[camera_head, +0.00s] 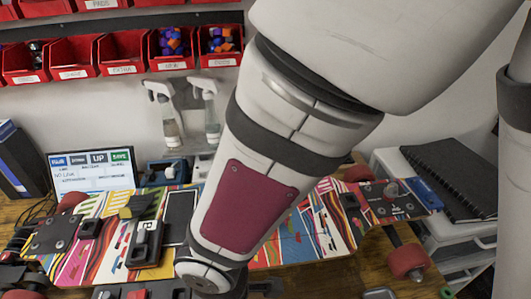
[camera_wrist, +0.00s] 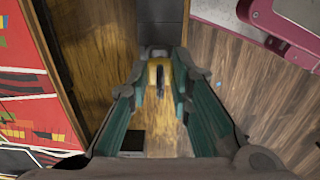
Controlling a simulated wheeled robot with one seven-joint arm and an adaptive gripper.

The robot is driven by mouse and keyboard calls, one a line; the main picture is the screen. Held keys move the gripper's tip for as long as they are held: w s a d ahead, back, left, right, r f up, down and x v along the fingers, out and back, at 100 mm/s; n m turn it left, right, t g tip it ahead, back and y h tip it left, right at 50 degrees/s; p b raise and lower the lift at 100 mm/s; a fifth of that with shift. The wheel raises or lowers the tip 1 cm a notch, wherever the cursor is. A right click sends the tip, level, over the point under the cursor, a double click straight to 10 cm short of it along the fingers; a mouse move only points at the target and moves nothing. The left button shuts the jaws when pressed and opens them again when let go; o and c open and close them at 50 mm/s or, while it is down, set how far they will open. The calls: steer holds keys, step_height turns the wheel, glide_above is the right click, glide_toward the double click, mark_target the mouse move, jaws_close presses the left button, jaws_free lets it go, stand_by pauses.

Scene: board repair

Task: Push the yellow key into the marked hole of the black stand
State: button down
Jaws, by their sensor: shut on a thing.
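In the wrist view my gripper (camera_wrist: 160,68) points away from the camera, its two teal-padded fingers closed in at the tips. They are shut on the yellow key (camera_wrist: 153,76), which has a dark mark down its middle. A dark block (camera_wrist: 160,14) lies just beyond the fingertips at the top of that view; I cannot tell whether it is the black stand, and no marked hole shows. In the head view my arm crosses the middle and hides the key and the fingertips.
A colourful skateboard deck (camera_head: 320,236) lies across the wooden bench, with a black device (camera_head: 147,243) on it. A small dark square (camera_wrist: 132,141) shows between the fingers. A pink-framed object (camera_wrist: 290,20) is at the upper right. Red bins (camera_head: 96,55) hang behind.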

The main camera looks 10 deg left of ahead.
steer(key=shift+f+b, duration=1.05)
steer(key=shift+b, duration=0.05)
stand_by(1.9)
steer(key=c, duration=1.1)
jaws_free()
steer(key=shift+r+p, duration=1.65)
steer(key=shift+r+p, duration=2.95)
